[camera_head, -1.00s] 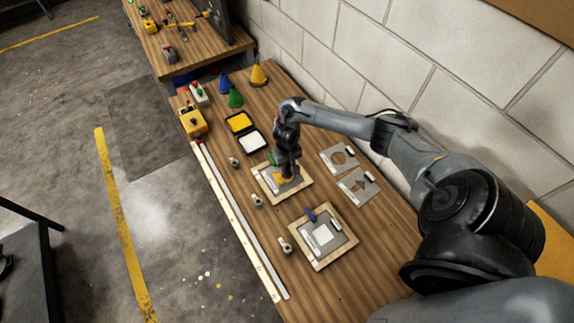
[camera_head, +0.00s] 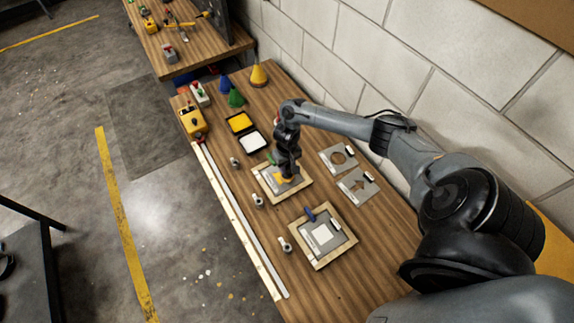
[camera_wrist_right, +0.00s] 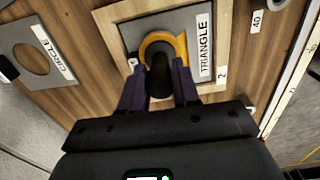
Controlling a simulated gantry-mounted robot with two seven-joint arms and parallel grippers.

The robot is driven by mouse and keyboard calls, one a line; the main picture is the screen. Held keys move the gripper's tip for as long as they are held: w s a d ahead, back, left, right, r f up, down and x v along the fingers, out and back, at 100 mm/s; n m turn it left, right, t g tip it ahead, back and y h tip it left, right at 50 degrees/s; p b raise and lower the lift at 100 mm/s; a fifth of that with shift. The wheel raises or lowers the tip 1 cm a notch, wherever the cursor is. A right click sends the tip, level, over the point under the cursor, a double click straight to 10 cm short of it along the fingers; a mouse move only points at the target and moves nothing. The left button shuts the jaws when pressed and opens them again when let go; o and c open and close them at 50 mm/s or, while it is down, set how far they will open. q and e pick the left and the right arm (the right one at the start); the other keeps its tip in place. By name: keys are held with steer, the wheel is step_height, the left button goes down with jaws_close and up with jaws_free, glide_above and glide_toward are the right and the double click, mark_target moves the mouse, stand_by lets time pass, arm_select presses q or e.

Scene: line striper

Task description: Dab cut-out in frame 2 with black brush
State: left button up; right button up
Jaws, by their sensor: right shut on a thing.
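Frame 2 (camera_head: 301,191), a wooden frame with a grey stencil plate marked TRIANGLE and a 2 tag, lies on the bench; it also fills the top of the right wrist view (camera_wrist_right: 120,38). My right gripper (camera_head: 285,172) is above the plate, its fingers (camera_wrist_right: 158,88) shut on the black brush (camera_wrist_right: 159,72). The brush points down at the middle of the plate. A rounded yellow shape (camera_wrist_right: 163,42) shows around its lower end. The brush hides most of the cut-out, and I cannot tell how firmly it touches. My left gripper is out of view.
A second wooden frame (camera_head: 347,246) with a blue-handled tool (camera_head: 309,214) is nearer. Circle (camera_head: 330,154) and arrow (camera_head: 370,190) stencils lie right. Yellow (camera_head: 240,122) and white (camera_head: 252,140) paint trays sit behind. A long rule (camera_head: 235,220) runs along the left bench edge.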

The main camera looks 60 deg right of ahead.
steer(key=shift+f, duration=0.25)
steer(key=shift+f, duration=0.3)
stand_by(0.4)
steer(key=shift+r, duration=0.15)
steer(key=shift+r, duration=0.15)
step_height(320, 180, up, 4)
steer(key=p, duration=0.5)
steer(key=shift+p, duration=0.3)
